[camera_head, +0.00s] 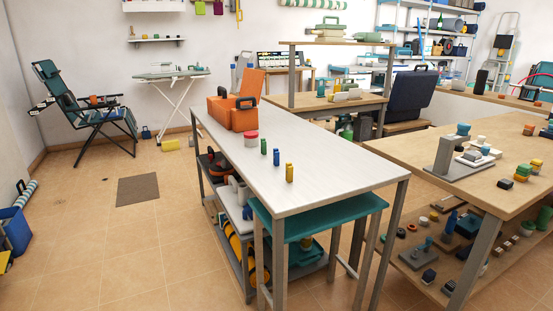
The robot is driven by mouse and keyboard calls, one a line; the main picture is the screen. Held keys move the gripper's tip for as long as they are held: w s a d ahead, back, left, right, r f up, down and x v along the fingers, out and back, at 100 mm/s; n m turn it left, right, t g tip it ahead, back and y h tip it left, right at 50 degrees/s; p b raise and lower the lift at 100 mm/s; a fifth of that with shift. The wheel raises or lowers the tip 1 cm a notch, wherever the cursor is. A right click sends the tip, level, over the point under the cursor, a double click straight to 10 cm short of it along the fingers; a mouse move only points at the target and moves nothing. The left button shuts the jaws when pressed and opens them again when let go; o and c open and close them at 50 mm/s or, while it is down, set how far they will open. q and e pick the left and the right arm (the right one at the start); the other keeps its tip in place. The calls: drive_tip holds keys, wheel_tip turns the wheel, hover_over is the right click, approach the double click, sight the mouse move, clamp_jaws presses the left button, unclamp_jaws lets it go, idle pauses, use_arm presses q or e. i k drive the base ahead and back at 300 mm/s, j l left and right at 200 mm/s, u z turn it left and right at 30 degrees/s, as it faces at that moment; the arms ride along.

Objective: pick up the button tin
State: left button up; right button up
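A small round container (251,138) with a red top and a pale side sits on the white-topped workbench (330,178), just in front of an orange tote. It may be the button tin, but no label can be read at this size. No other thing in view is clearly the button tin. Neither of my grippers shows in the head view.
The orange tote (232,113) stands at the bench's far end. Small green (263,146), blue (276,157) and yellow (289,172) items stand along the bench. A teal stool (330,221) is tucked at its near end. A cluttered wooden table (440,161) stands right. Tiled floor left is mostly clear.

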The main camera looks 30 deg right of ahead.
sight(251, 137)
drive_tip(key=i+z, duration=0.2)
drive_tip(key=z, duration=1.2)
drive_tip(key=i+j+z, duration=0.15)
drive_tip(key=j+z, duration=0.3)
drive_tip(key=i+j+z, duration=0.1)
drive_tip(key=j+z, duration=0.85)
drive_tip(key=j, duration=1.2)
drive_tip(key=k+j+z, duration=0.15)
drive_tip(key=j, duration=0.4)
drive_tip(key=i, duration=0.05)
